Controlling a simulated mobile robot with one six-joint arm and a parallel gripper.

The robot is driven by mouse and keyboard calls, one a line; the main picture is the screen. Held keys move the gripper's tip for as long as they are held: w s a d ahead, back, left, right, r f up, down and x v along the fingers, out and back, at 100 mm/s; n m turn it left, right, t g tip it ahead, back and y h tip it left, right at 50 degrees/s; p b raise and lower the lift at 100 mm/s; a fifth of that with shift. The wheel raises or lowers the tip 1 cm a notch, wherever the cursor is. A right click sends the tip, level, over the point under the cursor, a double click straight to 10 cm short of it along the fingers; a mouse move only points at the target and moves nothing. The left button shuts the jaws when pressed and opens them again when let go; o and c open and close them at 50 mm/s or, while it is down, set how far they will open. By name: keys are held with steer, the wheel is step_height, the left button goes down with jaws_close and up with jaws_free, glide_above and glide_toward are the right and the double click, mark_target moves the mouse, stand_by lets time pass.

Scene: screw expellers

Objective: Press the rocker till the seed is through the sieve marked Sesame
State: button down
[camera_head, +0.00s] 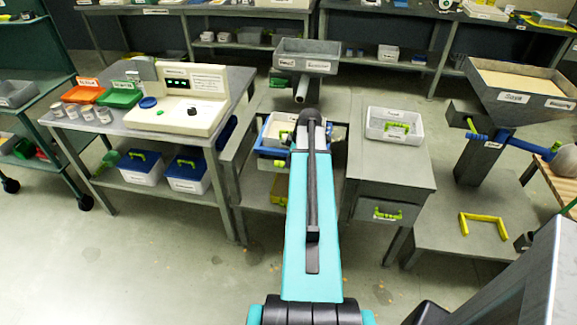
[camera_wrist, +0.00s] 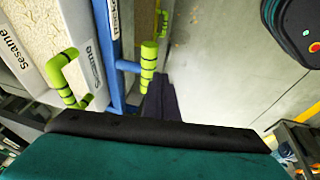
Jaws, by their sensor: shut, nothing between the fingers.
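In the wrist view a grey box of pale seed (camera_wrist: 28,22) with a wall marked Sesame fills the upper left. A bent green grip with black bands (camera_wrist: 66,78) is on its near side. Beside it runs a blue bar (camera_wrist: 104,45) with a side arm. That arm ends in an upright green grip with black bands (camera_wrist: 149,65), which looks like the rocker's handle. My gripper (camera_wrist: 161,82) is shut and empty, just right of and below this grip; I cannot tell whether they touch. In the head view the blue-framed sieve box (camera_head: 272,134) is partly behind my arm, and my fingers are hidden.
A grey hopper (camera_head: 306,48) with a spout stands behind my arm. A panel table (camera_head: 170,128) is at left. A cabinet with a grey tray (camera_head: 393,125) stands at right. A Soya hopper (camera_head: 518,92) is farther right. Open floor lies in front.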

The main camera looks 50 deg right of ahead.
steer(key=b+v, duration=0.1)
steer(key=v, duration=0.8)
steer(key=shift+w+m, duration=0.1)
steer(key=shift+m, duration=0.3)
stand_by(0.5)
